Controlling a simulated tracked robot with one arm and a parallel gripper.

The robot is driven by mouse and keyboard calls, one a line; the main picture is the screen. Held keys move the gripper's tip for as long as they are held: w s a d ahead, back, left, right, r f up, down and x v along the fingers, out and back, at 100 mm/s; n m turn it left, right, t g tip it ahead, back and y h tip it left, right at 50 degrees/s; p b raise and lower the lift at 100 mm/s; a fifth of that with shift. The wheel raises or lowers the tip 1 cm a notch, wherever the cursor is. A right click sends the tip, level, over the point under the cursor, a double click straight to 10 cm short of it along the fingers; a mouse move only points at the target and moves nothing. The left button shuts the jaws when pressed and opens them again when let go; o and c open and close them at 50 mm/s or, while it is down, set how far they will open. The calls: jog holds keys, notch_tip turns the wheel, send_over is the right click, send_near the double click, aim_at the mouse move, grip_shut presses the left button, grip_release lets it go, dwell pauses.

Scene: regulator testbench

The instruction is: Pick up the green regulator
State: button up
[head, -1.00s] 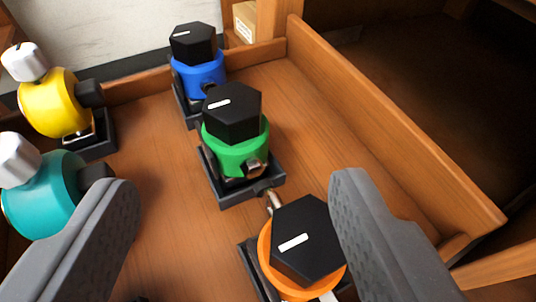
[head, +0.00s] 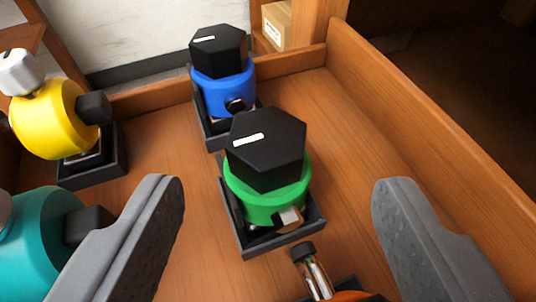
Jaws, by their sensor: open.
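The green regulator (head: 266,192) stands upright in a dark square holder (head: 262,247) in the wooden tray. It has a black hexagonal knob with a white mark on top and a metal fitting at its front. My gripper (head: 278,190) is open and empty, with one grey finger at the left and one at the right. The green regulator lies between and beyond the fingers in the picture, with visible gaps on both sides. No contact shows.
A blue regulator (head: 225,90) stands just behind. A yellow regulator (head: 50,120) and a teal regulator (head: 40,240) are at the left, the teal one close by the left finger. An orange regulator (head: 352,296) is partly cut off below. The tray wall (head: 420,140) runs along the right.

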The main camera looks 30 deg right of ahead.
aim_at(267, 143)
jog(key=shift+a+b+x, duration=0.2)
jog(key=shift+b+x, duration=0.35)
jog(key=shift+x, duration=3.4)
jog(key=shift+f, duration=0.1)
grip_shut()
